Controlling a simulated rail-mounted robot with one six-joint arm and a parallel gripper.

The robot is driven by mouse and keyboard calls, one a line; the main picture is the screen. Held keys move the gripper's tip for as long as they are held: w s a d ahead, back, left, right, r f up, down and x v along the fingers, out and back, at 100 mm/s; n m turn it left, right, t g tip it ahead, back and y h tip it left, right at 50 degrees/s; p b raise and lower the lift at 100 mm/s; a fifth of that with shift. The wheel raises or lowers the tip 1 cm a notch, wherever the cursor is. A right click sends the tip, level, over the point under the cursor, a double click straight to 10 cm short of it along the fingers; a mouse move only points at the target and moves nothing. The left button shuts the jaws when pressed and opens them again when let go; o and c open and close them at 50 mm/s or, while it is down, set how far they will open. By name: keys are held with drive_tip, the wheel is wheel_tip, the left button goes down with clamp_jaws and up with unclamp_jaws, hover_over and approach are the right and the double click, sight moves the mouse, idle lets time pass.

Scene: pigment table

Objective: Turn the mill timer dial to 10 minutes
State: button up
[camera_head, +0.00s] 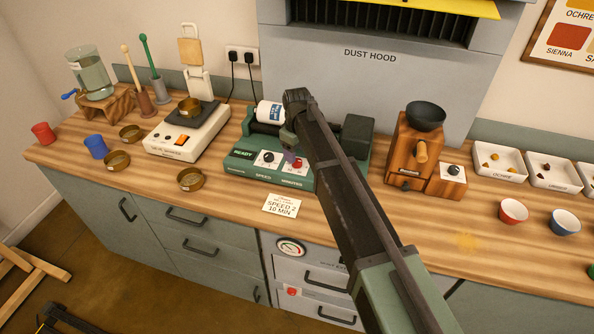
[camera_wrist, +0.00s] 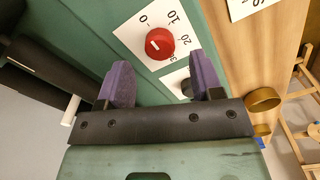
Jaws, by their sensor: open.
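The green mill (camera_head: 240,153) stands on the bench with a white jar on its rollers. Its front panel has a black speed dial (camera_head: 268,157) and a red minutes dial (camera_head: 298,163), partly hidden by my gripper. In the wrist view the red timer dial (camera_wrist: 160,43) sits on a white plate marked 0, 10, 20 and 30. Its white mark lies on its left part; the exact reading is unclear. My gripper (camera_wrist: 161,62) is open and empty, its purple fingers apart on either side of the dial in the picture; contact is not visible. The speed dial (camera_wrist: 186,87) is near the right finger.
A card (camera_head: 281,205) reading "SPEED 2, 10 MIN" lies before the mill. A scale (camera_head: 178,141) and brass dishes (camera_head: 190,180) are to the left. A wooden grinder (camera_head: 410,150) and pigment trays (camera_head: 499,162) are to the right. The dust hood (camera_head: 375,70) rises behind.

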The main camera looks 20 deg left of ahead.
sight(297, 161)
wheel_tip(297, 161, down, 4)
drive_tip(key=shift+r+b, duration=0.15)
drive_tip(key=shift+b, duration=0.8)
drive_tip(key=shift+r, duration=0.1)
drive_tip(key=c, duration=0.9)
drive_tip(key=shift+m, duration=0.4)
drive_tip(key=m, duration=1)
drive_tip(key=shift+m, duration=0.4)
